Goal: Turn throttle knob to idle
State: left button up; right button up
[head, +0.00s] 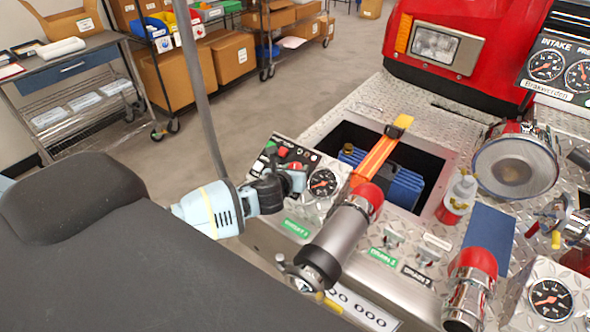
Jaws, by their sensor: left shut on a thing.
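A small silver control panel (309,208) with a round gauge (323,183), a dark upper face and red buttons (282,151) stands on the bumper in the head view. My left gripper (297,181) comes in from the left and sits against this panel, just left of the gauge. It is shut on what looks like the throttle knob, which the fingers hide. I cannot tell the knob's angle. My right gripper is not in view.
Right of the panel, an open bumper well (437,165) holds blue folded hose (404,188) under an orange strap (376,157). A grey, red-capped pipe (338,240) stands close by my gripper.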

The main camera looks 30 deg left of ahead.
pick_arm(q)
jog(key=n+g+y, duration=0.1)
jog(key=n, duration=0.2)
jog(key=n+g+y, duration=0.2)
jog(key=n, duration=0.2)
jog(key=shift+d+y, duration=0.15)
jog(key=shift+y, duration=0.15)
jog(key=n+g, duration=0.1)
jog(key=n, duration=0.2)
jog(key=n+g+y, duration=0.1)
jog(key=n+g, duration=0.1)
jog(key=n, duration=0.1)
jog(key=shift+w+r, duration=0.1)
jog(key=n+g, duration=0.3)
jog(key=n, duration=0.2)
jog(key=shift+g, duration=0.4)
jog(key=n+g+h, duration=0.1)
jog(key=n, duration=0.1)
jog(key=n+g+h, duration=0.1)
jog(key=n, duration=0.2)
jog(key=shift+g, duration=0.3)
jog(key=shift+h, duration=0.3)
jog(key=o, duration=0.7)
jog(key=v, duration=0.7)
jog(key=shift+r, duration=0.4)
jog(key=shift+f, duration=0.1)
